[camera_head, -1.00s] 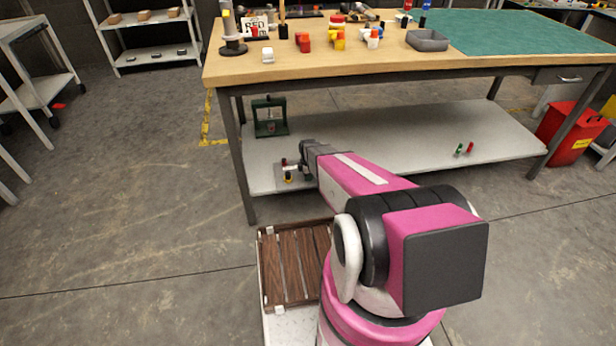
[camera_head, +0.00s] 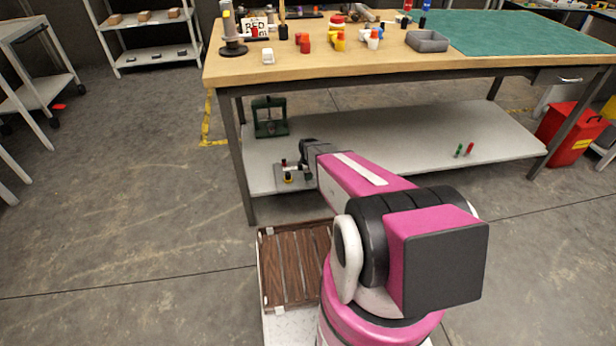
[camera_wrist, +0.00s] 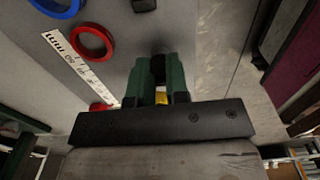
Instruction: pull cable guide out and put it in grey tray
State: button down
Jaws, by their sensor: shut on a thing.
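In the wrist view, my gripper (camera_wrist: 160,88) has two green fingers closed around a dark piece (camera_wrist: 158,68), which I take to be the cable guide. A small yellow part (camera_wrist: 161,97) shows between the fingers. Most of the held piece is hidden, so I cannot tell whether it is still seated. In the head view, my gripper reaches to the lower shelf beside a small grey plate (camera_head: 280,182) with black, red and yellow parts; its fingertips are hard to make out there. The grey tray (camera_head: 428,46) stands on the bench top, right of the middle.
The bench (camera_head: 300,72) holds several small parts on top. Its lower shelf (camera_head: 400,135) carries a green frame (camera_head: 269,117) and small green and red pieces at right. A red ring (camera_wrist: 92,42), blue ring (camera_wrist: 55,8) and ruler strip (camera_wrist: 78,65) lie near my gripper.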

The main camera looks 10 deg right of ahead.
jog(key=shift+r, duration=1.85)
